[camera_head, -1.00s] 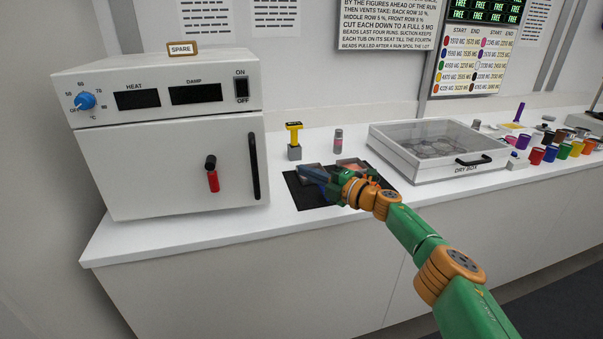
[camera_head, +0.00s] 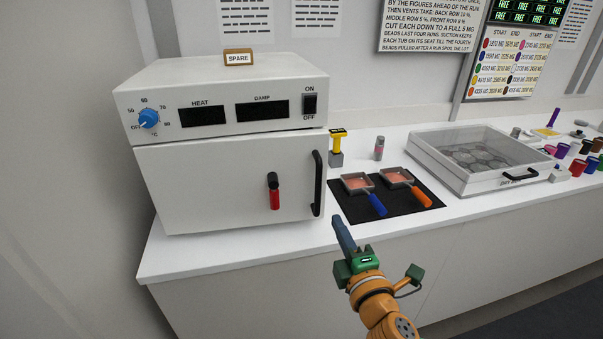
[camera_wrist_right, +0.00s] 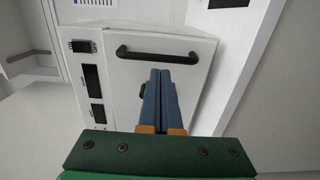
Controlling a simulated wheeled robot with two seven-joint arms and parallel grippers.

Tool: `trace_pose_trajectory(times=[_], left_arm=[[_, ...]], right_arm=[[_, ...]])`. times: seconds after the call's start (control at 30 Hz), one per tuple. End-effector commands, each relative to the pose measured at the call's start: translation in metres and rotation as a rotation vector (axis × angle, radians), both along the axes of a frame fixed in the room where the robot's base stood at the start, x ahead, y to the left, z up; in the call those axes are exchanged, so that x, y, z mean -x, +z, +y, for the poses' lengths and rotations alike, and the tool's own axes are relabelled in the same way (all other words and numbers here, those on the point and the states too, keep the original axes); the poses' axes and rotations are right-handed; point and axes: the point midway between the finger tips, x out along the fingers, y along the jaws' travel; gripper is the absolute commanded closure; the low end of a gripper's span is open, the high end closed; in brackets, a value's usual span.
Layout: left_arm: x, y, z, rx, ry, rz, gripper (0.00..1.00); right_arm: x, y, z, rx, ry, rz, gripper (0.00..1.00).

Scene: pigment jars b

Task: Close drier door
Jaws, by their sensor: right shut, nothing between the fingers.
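The white drier (camera_head: 225,85) stands at the left end of the counter. Its door (camera_head: 215,185) covers the lower front, flush or nearly so; I cannot tell whether it is fully shut. A black upright handle (camera_head: 317,183) is at the door's right edge, and a red-gripped lever (camera_head: 274,195) is left of it. My right gripper (camera_head: 338,222) is shut and empty, in front of the counter edge, below and right of the handle. In the wrist view its blue fingers (camera_wrist_right: 160,74) point toward the door (camera_wrist_right: 135,75) and handle (camera_wrist_right: 157,54), partly covering the door. My left gripper is not in view.
A black mat (camera_head: 350,208) with two pans, blue-handled (camera_head: 376,203) and orange-handled (camera_head: 421,196), lies right of the drier. A yellow-topped tool (camera_head: 337,145) and small jar (camera_head: 379,149) stand behind it. The dry box (camera_head: 485,158) is farther right. The space before the drier is free.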

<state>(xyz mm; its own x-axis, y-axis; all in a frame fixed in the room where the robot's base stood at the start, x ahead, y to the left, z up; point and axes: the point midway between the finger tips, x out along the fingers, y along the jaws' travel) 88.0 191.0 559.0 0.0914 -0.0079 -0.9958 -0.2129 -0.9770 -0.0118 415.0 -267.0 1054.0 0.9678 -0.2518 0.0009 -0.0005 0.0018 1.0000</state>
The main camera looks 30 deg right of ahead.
Motion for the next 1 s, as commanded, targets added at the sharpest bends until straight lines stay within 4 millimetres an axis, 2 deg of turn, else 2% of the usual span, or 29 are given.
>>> trace_pose_trajectory(times=[0.07,0.17,0.7,0.83,1.0], left_arm=[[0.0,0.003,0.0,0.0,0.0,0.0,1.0],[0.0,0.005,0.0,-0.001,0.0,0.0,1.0],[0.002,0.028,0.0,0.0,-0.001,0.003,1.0],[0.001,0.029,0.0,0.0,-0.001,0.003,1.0],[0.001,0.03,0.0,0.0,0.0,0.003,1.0]], right_arm=[[0.011,0.008,-0.007,0.003,-0.038,0.003,1.0],[0.007,0.01,-0.012,0.006,-0.051,0.002,1.0],[-0.098,0.01,-0.043,0.002,-0.047,0.003,1.0],[-0.113,0.009,-0.048,0.001,-0.046,0.002,1.0],[-0.12,0.008,-0.049,0.002,-0.044,0.004,1.0]])
